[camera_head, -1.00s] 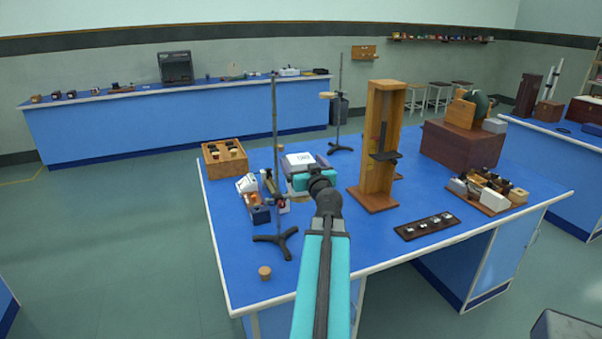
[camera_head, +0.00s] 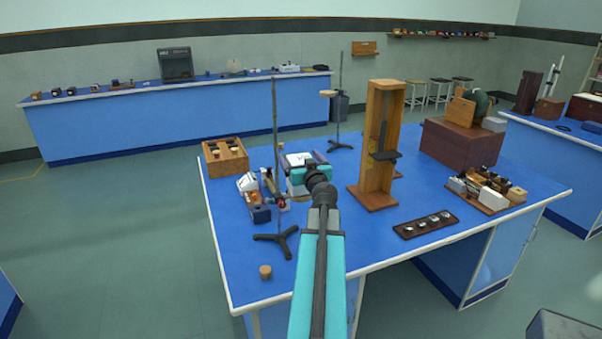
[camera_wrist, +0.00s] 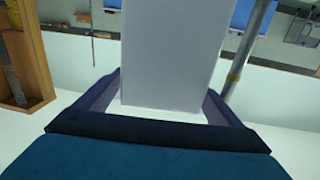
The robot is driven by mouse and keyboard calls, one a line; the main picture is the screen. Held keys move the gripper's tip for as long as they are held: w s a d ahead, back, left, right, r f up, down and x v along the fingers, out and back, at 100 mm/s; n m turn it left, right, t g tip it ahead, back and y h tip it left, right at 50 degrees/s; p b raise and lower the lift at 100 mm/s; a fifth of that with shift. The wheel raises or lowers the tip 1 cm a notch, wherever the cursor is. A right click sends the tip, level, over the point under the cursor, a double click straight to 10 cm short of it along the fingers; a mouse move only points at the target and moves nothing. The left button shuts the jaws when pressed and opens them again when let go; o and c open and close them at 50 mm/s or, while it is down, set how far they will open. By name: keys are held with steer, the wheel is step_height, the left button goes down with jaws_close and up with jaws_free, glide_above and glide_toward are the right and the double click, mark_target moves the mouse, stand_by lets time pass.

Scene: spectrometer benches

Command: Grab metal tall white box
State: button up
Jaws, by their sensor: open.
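The tall white box (camera_head: 297,188) stands upright on the near blue bench, left of the wooden stand, partly hidden behind my arm. My gripper (camera_head: 303,160) is at the upper part of the box. Its two dark purple fingers are spread, one on each side of the box, as the wrist view (camera_wrist: 160,90) shows. A narrow gap shows beside the left finger; contact at the right finger is unclear.
A metal rod stand (camera_head: 276,235) is just left of the box, with small items near its base. The tall wooden stand (camera_head: 376,190) is to the right. A wooden tray (camera_head: 225,170) lies left.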

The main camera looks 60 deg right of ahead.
steer(key=shift+p+x, duration=0.4)
steer(key=shift+x, duration=0.85)
steer(key=c, duration=2)
steer(key=shift+r, duration=0.2)
steer(key=shift+r+b, duration=0.4)
steer(key=shift+r, duration=1.05)
steer(key=s+a+b, duration=0.2)
steer(key=s+b, duration=0.1)
steer(key=s, duration=0.1)
steer(key=s+a+r+b, duration=0.1)
steer(key=s+a+b, duration=0.1)
steer(key=s+b, duration=0.2)
steer(key=s+a+b, duration=0.2)
steer(key=s+b, duration=0.1)
steer(key=s, duration=0.3)
steer(key=shift+s+a+r+b, duration=0.2)
steer(key=shift+a+r+b, duration=0.1)
steer(key=shift+a+b, duration=0.1)
